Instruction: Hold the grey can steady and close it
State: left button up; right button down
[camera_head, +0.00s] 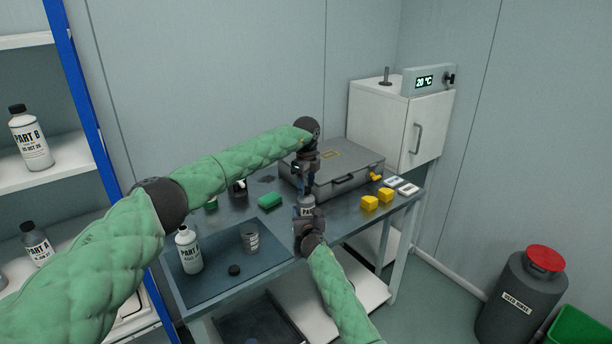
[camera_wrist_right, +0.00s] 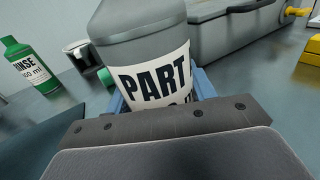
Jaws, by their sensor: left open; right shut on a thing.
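The grey can (camera_head: 307,200) with a white label reading PART stands at the front of the table; it fills the middle of the right wrist view (camera_wrist_right: 145,55). My right gripper (camera_head: 308,217) is shut around its body, with blue finger pads (camera_wrist_right: 205,85) at its sides. The can's top is cut off in the wrist view and hard to make out in the head view. My left gripper (camera_head: 307,186) is open, pointing down just above the can; I cannot tell whether it touches it. A small black cap (camera_head: 234,270) lies on the dark blue tray mat.
A white bottle (camera_head: 189,252) and a grey cup (camera_head: 251,239) stand on the mat (camera_head: 215,281). A grey case (camera_head: 345,185) lies behind the can. Yellow blocks (camera_head: 370,203) are to its right, a green block (camera_head: 270,201) to its left. A green RINSE bottle (camera_wrist_right: 30,68) stands farther left.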

pick_arm(q)
jog(key=shift+f, duration=0.4)
jog(key=c, duration=1)
